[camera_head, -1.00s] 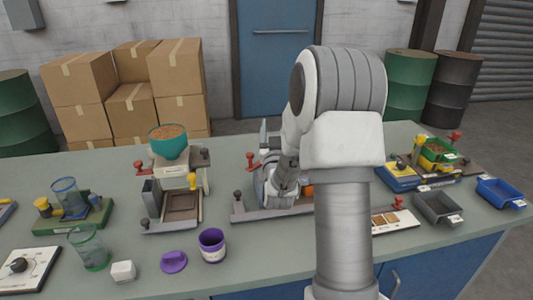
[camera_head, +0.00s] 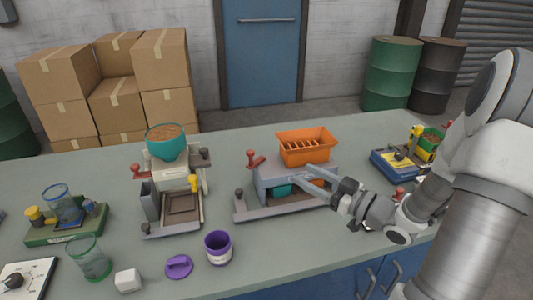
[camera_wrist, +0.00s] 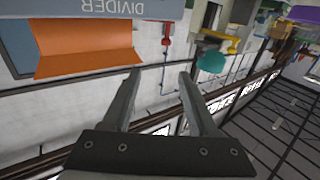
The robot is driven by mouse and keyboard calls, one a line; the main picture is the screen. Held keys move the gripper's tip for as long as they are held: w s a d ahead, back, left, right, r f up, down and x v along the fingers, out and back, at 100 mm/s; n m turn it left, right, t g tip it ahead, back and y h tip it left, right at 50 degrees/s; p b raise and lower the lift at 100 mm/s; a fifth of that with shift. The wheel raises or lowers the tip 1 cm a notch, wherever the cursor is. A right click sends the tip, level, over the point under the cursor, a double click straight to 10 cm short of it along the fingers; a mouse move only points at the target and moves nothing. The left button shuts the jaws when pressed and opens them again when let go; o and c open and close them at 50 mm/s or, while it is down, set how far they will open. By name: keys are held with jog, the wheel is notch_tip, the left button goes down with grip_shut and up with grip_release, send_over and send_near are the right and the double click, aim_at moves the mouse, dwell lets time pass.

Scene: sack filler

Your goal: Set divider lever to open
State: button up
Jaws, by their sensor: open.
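The divider (camera_head: 262,178) is a grey machine with an orange hopper (camera_head: 305,146) on top; its label "DIVIDER" (camera_wrist: 118,6) shows at the top of the wrist view. A red lever (camera_head: 253,158) stands up at its left side; a red lever also shows beyond my fingers in the wrist view (camera_wrist: 166,36). A dark-knobbed post (camera_head: 239,194) stands at the divider's front left. My gripper (camera_head: 303,172) is open and empty in front of the divider, just below the hopper. The picture does not show which lever position is open.
A beige machine with a teal hopper (camera_head: 166,145) stands to the left. A purple cup (camera_head: 217,247), purple lid (camera_head: 179,266) and white block (camera_head: 128,280) lie at the front. A blue and yellow device (camera_head: 398,165) stands to the right.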

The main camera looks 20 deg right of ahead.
jog(key=a+b+x, duration=0.1)
jog(key=x, duration=1.5)
jog(key=shift+a+f, duration=0.15)
jog(key=shift+f, duration=0.25)
jog(key=shift+s, duration=0.1)
grip_shut()
